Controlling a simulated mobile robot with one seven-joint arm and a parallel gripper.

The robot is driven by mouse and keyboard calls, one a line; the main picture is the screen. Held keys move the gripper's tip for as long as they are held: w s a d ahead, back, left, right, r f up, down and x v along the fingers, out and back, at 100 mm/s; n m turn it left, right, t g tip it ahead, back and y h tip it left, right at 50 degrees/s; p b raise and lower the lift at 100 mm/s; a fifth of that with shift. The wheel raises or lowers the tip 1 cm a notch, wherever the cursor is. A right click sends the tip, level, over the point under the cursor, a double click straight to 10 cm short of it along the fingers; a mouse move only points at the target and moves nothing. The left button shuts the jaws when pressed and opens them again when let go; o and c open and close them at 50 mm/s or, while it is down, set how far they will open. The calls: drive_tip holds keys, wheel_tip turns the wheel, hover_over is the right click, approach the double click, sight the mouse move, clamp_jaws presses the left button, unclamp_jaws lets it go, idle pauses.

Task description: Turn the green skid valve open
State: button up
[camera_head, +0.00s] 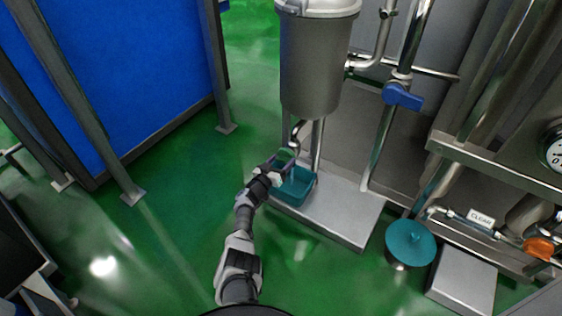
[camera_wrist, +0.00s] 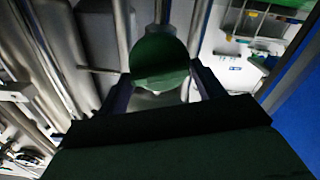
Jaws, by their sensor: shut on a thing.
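The green skid valve handle (camera_wrist: 160,62) shows as a dark green rounded piece between my two fingers in the wrist view. In the head view the handle (camera_head: 286,155) is small and partly covered by my gripper (camera_head: 281,162), below the grey filter vessel. My gripper is shut on the handle, with one finger at each side of it. The valve body and the angle of its stem are too small and hidden to make out.
A teal bin (camera_head: 298,188) stands on the steel skid base (camera_head: 345,212) just under my gripper. The grey vessel (camera_head: 310,65) hangs above. A blue valve handle (camera_head: 403,96) is on the pipe to the right. Open green floor lies to the left.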

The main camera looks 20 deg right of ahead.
drive_tip(key=n, duration=0.3)
drive_tip(key=shift+n, duration=0.4)
drive_tip(key=n, duration=0.3)
drive_tip(key=shift+n+p, duration=0.3)
drive_tip(key=n, duration=0.3)
drive_tip(key=shift+a+f+n, duration=0.1)
drive_tip(key=shift+n, duration=2.1)
drive_tip(key=shift+c, duration=0.2)
drive_tip(key=o, duration=0.9)
